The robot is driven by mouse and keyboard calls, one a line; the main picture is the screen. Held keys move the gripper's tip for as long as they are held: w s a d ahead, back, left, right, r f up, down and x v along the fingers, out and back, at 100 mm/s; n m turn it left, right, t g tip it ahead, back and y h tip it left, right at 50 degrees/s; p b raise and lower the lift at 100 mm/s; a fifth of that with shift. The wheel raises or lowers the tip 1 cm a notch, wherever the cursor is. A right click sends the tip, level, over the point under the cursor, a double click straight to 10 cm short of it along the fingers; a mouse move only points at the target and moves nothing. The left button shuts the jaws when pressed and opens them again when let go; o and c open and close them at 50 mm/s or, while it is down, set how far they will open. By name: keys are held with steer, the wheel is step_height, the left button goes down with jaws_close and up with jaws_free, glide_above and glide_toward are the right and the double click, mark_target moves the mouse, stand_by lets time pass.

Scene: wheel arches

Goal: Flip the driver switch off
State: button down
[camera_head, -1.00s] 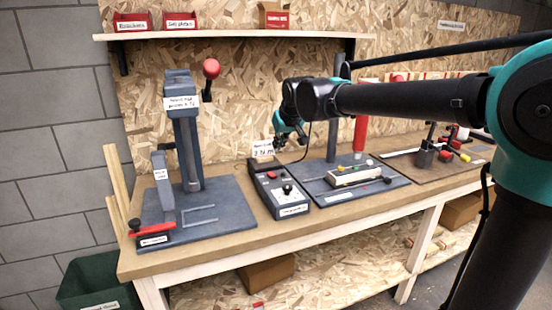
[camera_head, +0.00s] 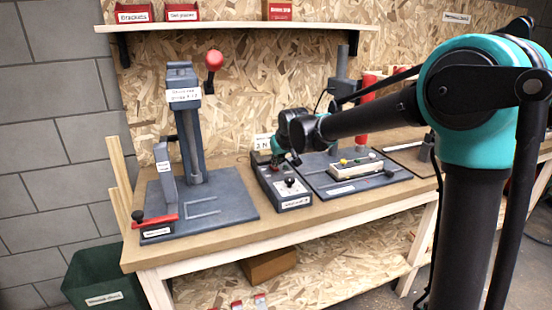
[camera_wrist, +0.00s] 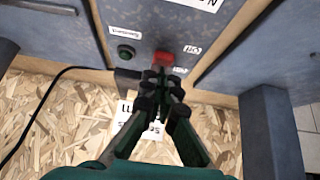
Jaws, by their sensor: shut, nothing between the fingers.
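A dark control box (camera_head: 265,184) lies on the bench with a black knob on a white plate (camera_head: 290,184) at its near end. In the wrist view its face (camera_wrist: 140,20) carries a red switch (camera_wrist: 164,57), with small labels beside it too blurred to read surely. A green round button (camera_wrist: 126,52) sits to the left of the switch. My gripper (camera_wrist: 163,73) is shut and empty, its fingertips right at the red switch and partly covering it. I cannot tell whether they touch. In the head view my gripper (camera_head: 278,160) is over the far end of the box.
A press stand (camera_head: 188,140) with a red-knobbed lever stands left of the box. A plate with a fixture block (camera_head: 356,168) lies close on the right. A black cable (camera_wrist: 35,110) curves at the left of the wrist view. A green bin (camera_head: 100,280) is on the floor.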

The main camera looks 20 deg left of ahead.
mark_target(276, 169)
steer(key=shift+s+d+f+t+y, duration=0.1)
steer(key=shift+s+f+t+y, duration=0.05)
steer(key=shift+f+t+y, duration=0.15)
stand_by(0.5)
steer(key=shift+w+a+r, duration=0.3)
steer(key=shift+w+a, duration=0.15)
steer(key=shift+w, duration=0.2)
steer(key=shift+r, duration=0.3)
steer(key=r, duration=0.2)
steer(key=s+r, duration=0.1)
steer(key=r, duration=0.1)
steer(key=shift+d, duration=0.35)
steer(key=s+d+r, duration=0.4)
steer(key=s+r, duration=0.1)
steer(key=s, duration=0.1)
steer(key=shift+d, duration=0.2)
